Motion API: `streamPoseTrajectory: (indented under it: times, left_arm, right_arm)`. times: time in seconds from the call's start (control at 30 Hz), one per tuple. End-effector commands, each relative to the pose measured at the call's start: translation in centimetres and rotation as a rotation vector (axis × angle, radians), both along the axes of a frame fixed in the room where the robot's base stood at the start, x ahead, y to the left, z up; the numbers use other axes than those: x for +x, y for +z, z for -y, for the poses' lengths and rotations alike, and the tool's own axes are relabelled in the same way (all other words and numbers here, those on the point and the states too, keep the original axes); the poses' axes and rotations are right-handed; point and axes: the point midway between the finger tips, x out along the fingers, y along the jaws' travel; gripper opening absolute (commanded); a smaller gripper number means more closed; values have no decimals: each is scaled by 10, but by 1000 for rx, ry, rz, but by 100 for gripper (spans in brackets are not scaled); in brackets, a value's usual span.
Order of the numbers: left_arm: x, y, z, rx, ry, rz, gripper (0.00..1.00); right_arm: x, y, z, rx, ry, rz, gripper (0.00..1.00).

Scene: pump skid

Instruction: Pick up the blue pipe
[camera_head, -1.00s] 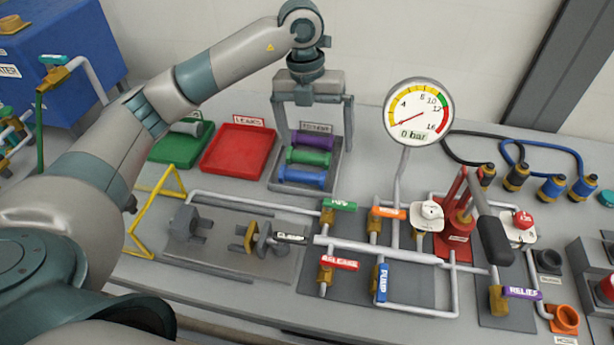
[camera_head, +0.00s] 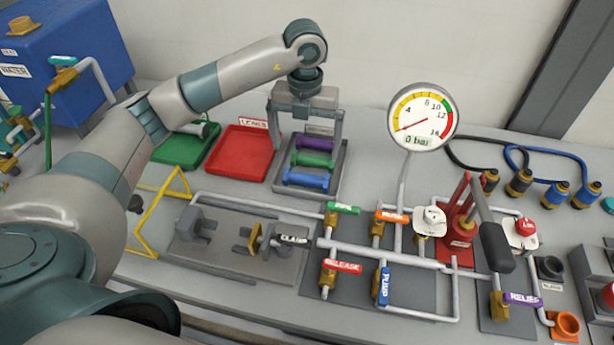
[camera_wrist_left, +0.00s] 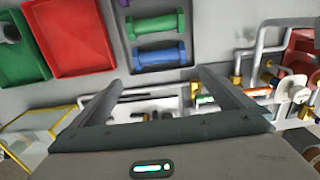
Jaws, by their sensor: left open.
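The blue pipe (camera_head: 306,179) lies in the front of a grey tray (camera_head: 279,185), nearest me. A green pipe (camera_head: 313,161) and a purple pipe (camera_head: 316,143) lie behind it in the same tray. My left gripper (camera_head: 305,153) is open and empty, its fingers spread wide above the tray. In the left wrist view the blue pipe (camera_wrist_left: 159,57) lies beyond the fingers, apart from them. My right gripper is not in view.
A red tray (camera_head: 240,152) and a green tray (camera_head: 180,150) holding a grey piece stand to the left. A gauge (camera_head: 422,117) on a post, pipework and valves with coloured handles stand to the right and in front. A yellow frame (camera_head: 143,248) stands front left.

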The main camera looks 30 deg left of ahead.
Motion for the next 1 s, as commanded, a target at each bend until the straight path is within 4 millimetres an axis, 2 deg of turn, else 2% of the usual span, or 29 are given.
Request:
streamPoseTrajectory:
  times: [0.03,0.3,0.43,0.6,1.0]
  left_arm:
    - [-2,-7,0,1,0,-5,100]
    - [-1,-54,0,1,1,-4,100]
    - [0,-70,0,0,0,-2,100]
    - [0,-78,0,0,0,0,100]
    - [1,-81,0,0,1,-1,100]
  right_arm:
    - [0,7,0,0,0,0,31]
    - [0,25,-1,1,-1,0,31]
    - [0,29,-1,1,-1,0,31]
    - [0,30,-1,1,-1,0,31]
    - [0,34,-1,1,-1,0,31]
